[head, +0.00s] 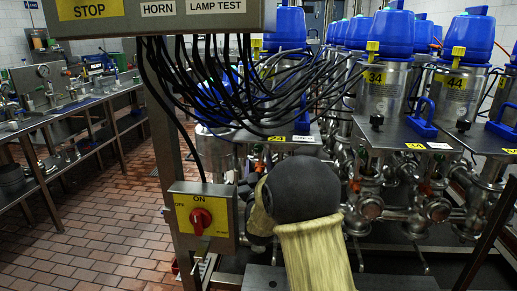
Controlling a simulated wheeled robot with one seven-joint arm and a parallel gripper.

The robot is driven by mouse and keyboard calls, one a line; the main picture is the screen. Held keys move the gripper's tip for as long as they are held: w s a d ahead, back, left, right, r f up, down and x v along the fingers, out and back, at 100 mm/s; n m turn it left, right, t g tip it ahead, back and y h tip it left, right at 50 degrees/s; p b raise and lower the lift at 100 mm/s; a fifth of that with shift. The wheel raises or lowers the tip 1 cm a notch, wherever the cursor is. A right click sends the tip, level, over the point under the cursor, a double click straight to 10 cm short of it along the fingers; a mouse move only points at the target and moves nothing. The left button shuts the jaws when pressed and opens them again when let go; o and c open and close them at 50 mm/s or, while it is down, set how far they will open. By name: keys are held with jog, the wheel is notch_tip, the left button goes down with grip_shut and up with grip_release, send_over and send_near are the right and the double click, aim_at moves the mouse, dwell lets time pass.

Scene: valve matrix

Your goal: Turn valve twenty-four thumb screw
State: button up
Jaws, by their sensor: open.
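Several steel valves with blue caps stand in rows on the right. The valve marked 34 (377,85) and the valve marked 44 (457,90) are readable. Each has a black thumb screw on its front plate, one on 34 (377,121) and one on 44 (463,126). My arm rises at bottom centre in front of this plate. My gripper is not visible.
A control box with STOP, HORN and LAMP TEST labels (170,22) hangs at top left, with many black cables (235,85) drooping from it. A yellow switch box with a red knob (202,218) sits left of my arm. Benches (70,110) line the left; tiled floor (90,235) is open between.

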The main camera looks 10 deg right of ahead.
aim_at(259, 150)
jog(key=x, duration=0.7)
jog(key=shift+w, duration=0.1)
jog(key=c, duration=0.9)
jog(key=shift+c, duration=0.4)
